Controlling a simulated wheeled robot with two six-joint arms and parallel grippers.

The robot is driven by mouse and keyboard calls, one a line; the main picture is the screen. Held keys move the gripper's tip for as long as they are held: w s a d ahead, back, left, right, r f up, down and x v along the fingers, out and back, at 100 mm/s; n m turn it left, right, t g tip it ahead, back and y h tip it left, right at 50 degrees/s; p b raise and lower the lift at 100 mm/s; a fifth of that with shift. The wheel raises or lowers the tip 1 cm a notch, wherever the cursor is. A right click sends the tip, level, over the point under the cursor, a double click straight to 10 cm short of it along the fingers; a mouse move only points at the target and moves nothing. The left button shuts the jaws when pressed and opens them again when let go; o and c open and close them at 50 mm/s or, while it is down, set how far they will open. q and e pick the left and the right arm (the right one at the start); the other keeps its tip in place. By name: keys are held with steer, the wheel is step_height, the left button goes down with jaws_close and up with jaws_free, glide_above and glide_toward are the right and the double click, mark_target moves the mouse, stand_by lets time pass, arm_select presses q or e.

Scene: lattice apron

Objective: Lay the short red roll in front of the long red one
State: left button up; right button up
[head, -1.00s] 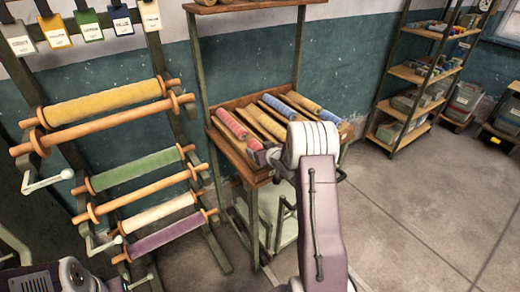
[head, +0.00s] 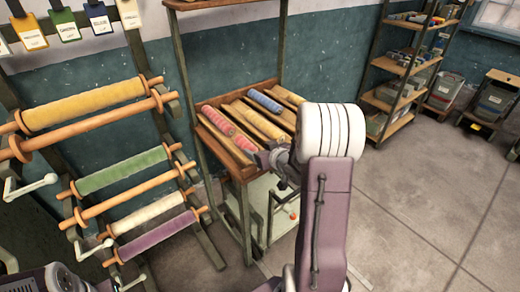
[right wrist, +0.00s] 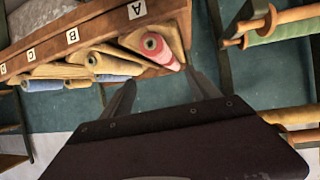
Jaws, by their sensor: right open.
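The long red roll (head: 217,120) lies in the leftmost compartment of the sloped rack. The short red roll (head: 243,144) lies in line in front of it, at the compartment's front end. In the right wrist view a red roll end with a pale core (right wrist: 155,47) shows in the compartment marked A; the other red roll is not clearly separate there. My right gripper (head: 264,159) is just in front of the rack, beside the short roll's near end. In the right wrist view its fingers (right wrist: 163,91) are apart with nothing between them. My left gripper is out of sight.
Yellow and blue rolls (head: 265,100) fill the neighbouring compartments. The wooden front board (right wrist: 95,35) carries letter labels. A frame of coloured rolls on rods (head: 120,172) stands at left. Open floor (head: 430,195) lies at right; shelves (head: 400,75) stand behind.

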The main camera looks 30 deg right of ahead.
steer(key=s+a+f+g, duration=0.2)
steer(key=s+a+g, duration=0.2)
steer(key=s+a, duration=0.2)
steer(key=s+a+f+g+y, duration=0.1)
steer(key=s+a+f+g, duration=0.2)
steer(key=s+a, duration=0.3)
steer(key=s+a+f+g, duration=0.3)
steer(key=s+a, duration=0.3)
steer(key=s, duration=0.4)
steer(key=shift+a+n+g, duration=0.3)
steer(key=shift+a+g, duration=0.1)
steer(key=shift+g, duration=0.4)
steer(key=shift+s, duration=0.15)
